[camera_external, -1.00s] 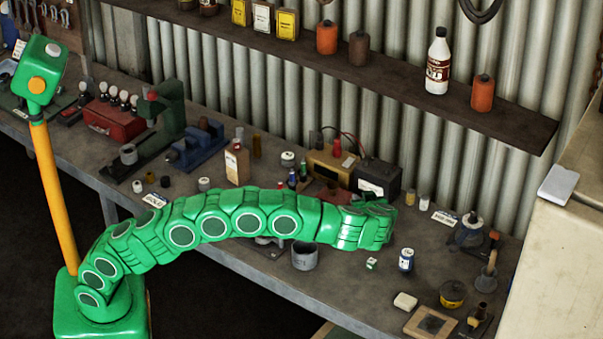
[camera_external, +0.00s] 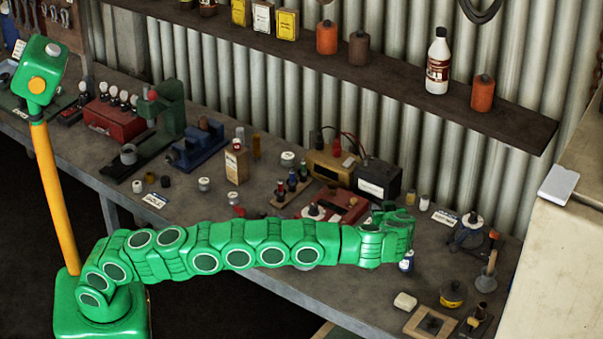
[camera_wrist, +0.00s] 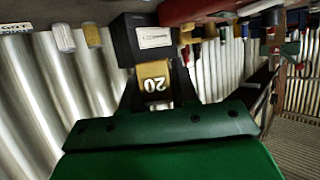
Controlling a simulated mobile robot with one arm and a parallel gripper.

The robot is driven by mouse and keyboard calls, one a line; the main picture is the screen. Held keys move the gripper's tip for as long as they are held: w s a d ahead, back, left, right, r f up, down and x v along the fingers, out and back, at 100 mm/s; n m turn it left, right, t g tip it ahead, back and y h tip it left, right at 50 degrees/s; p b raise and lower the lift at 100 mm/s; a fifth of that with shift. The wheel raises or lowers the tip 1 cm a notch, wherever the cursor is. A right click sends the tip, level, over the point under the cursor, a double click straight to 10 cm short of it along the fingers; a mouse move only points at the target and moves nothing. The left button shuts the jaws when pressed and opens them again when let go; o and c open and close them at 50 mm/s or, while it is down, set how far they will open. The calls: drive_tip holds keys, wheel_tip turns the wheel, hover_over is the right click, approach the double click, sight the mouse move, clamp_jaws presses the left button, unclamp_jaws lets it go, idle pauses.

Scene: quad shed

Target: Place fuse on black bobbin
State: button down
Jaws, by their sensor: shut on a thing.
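My gripper (camera_external: 408,226) is over the right part of the bench, at the end of the outstretched green arm. In the wrist view my gripper (camera_wrist: 156,88) is shut on a yellow-gold fuse (camera_wrist: 154,80) marked "20", held between its dark fingers. The fuse cannot be made out in the external view. I cannot pick out the black bobbin for certain; a small dark cylinder (camera_external: 165,181) stands on the left part of the bench.
A black box (camera_external: 377,180) with a white label stands behind the gripper.

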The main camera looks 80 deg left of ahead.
drive_tip(key=shift+w+a+f, duration=0.1)
drive_tip(key=shift+w+f, duration=0.6)
drive_tip(key=shift+f, duration=0.05)
drive_tip(key=shift+w+f, duration=0.15)
drive_tip(key=shift+f, duration=1.55)
drive_tip(key=shift+f, duration=0.15)
drive_tip(key=c, duration=0.9)
unclamp_jaws()
drive_tip(key=shift+o, duration=0.2)
drive_tip(key=shift+r, duration=0.2)
drive_tip(key=shift+v, duration=3.7)
